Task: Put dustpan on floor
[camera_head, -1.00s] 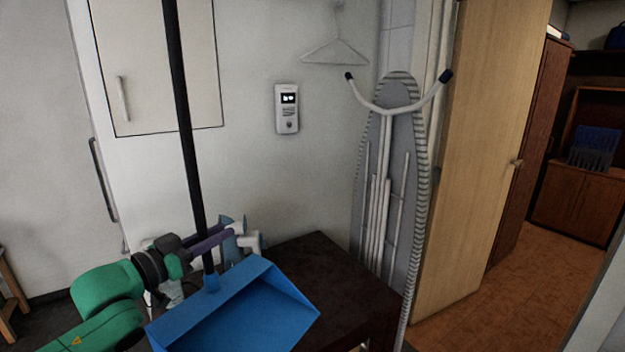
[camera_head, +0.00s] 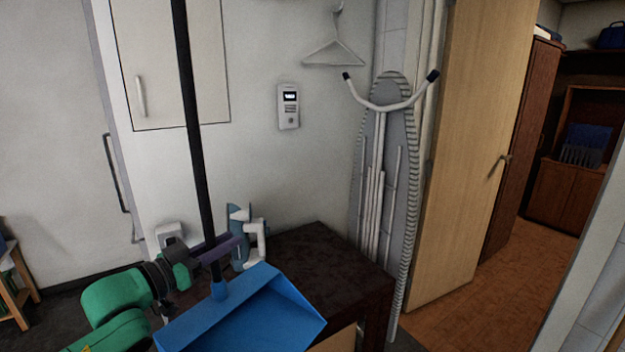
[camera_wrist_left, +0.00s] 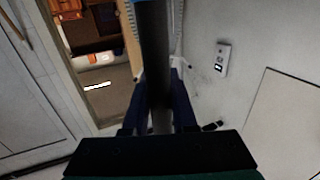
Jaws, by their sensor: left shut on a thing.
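The dustpan has a blue pan (camera_head: 243,318) and a long black handle that rises upright out of the top of the head view. My left gripper (camera_head: 214,250) is shut on the handle just above the pan, and holds the dustpan up in front of the dark table. In the left wrist view the handle (camera_wrist_left: 155,60) runs between the two fingers of the gripper (camera_wrist_left: 160,110). The floor (camera_head: 455,318) shows as orange-brown at the right. The pan's lower side is hidden. My right gripper is not in view.
A dark table (camera_head: 325,262) stands against the wall, with blue and white items (camera_head: 246,238) at its back left. An ironing board (camera_head: 385,180) leans beside a wooden door (camera_head: 470,150). A small wooden stool (camera_head: 18,290) stands far left. Open floor lies beyond the doorway.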

